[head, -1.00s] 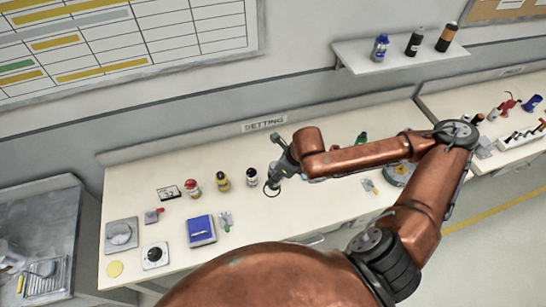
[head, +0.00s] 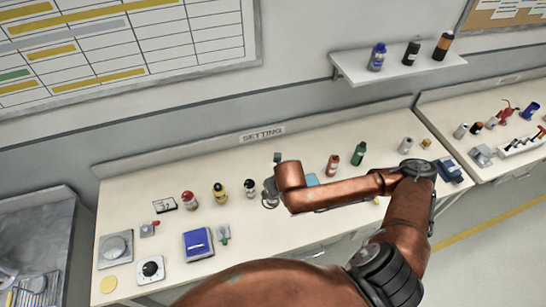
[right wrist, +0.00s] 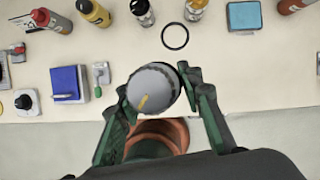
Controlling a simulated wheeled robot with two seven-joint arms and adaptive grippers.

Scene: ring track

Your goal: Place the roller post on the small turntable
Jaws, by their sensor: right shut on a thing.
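My right gripper (right wrist: 155,95) is shut on a grey, round-topped cylinder (right wrist: 154,85) with a yellow mark, which looks like the roller post. In the wrist view it is held above the front part of the bench. In the head view my right gripper is mostly hidden behind my arm. A grey square plate with a round disc (head: 114,248) lies at the bench's left end and may be the small turntable; I cannot tell for certain. It is well left of my right gripper. My left gripper is not in view.
A black ring (right wrist: 175,36) lies just beyond the held cylinder. A blue box (head: 198,243), a white plate with a black knob (head: 150,269) and a yellow disc (head: 108,284) lie at left. Several bottles, including a yellow one (head: 220,192), stand behind.

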